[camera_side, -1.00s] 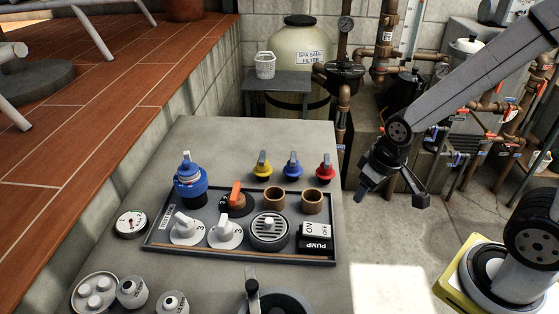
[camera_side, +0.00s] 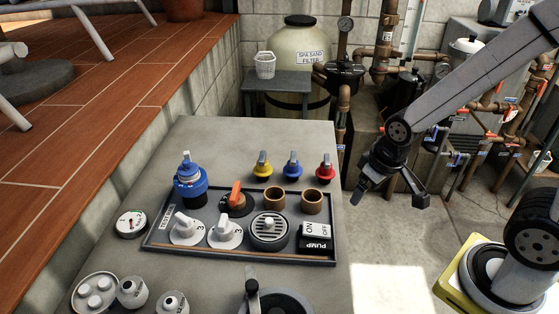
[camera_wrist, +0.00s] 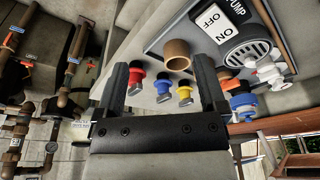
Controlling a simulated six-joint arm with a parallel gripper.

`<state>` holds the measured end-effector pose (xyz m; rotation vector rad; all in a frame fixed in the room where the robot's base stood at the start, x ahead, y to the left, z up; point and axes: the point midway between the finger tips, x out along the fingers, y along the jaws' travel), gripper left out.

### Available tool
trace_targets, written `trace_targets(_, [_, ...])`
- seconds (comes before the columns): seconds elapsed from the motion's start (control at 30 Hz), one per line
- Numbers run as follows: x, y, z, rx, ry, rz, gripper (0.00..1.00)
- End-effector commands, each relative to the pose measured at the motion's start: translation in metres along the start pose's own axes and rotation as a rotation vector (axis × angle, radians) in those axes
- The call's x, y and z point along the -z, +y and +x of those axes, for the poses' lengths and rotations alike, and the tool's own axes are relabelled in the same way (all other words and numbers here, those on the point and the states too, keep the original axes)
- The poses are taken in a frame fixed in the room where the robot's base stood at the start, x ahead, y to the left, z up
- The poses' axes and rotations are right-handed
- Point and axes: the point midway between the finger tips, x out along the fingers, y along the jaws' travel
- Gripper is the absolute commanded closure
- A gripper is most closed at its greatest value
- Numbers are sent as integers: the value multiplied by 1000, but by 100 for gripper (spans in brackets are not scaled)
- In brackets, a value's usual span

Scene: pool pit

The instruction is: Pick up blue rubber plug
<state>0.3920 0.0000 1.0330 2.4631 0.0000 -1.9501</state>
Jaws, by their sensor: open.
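The blue rubber plug (camera_side: 292,168) stands on the grey slab between a yellow plug (camera_side: 262,166) on its left and a red plug (camera_side: 325,169) on its right. Each plug has a grey tab on top. In the wrist view the blue plug (camera_wrist: 163,87) appears between my two fingers, beyond them. My gripper (camera_side: 392,190) is open and empty, off the right edge of the slab and apart from the plugs. My fingers also show in the wrist view (camera_wrist: 161,75).
A dark tray (camera_side: 160,250) in front of the plugs holds white valves, an orange-handled valve, a round grate and a pump switch (camera_side: 314,238). Two brown rings (camera_side: 312,203) stand near its back edge. A larger blue-topped fitting (camera_side: 190,180) is left. Pipes stand behind my arm.

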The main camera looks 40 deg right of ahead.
Motion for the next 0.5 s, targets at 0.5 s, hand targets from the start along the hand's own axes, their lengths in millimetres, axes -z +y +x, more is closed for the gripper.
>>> trace_targets(0.5, [25,1,4,-15,10,-300,10])
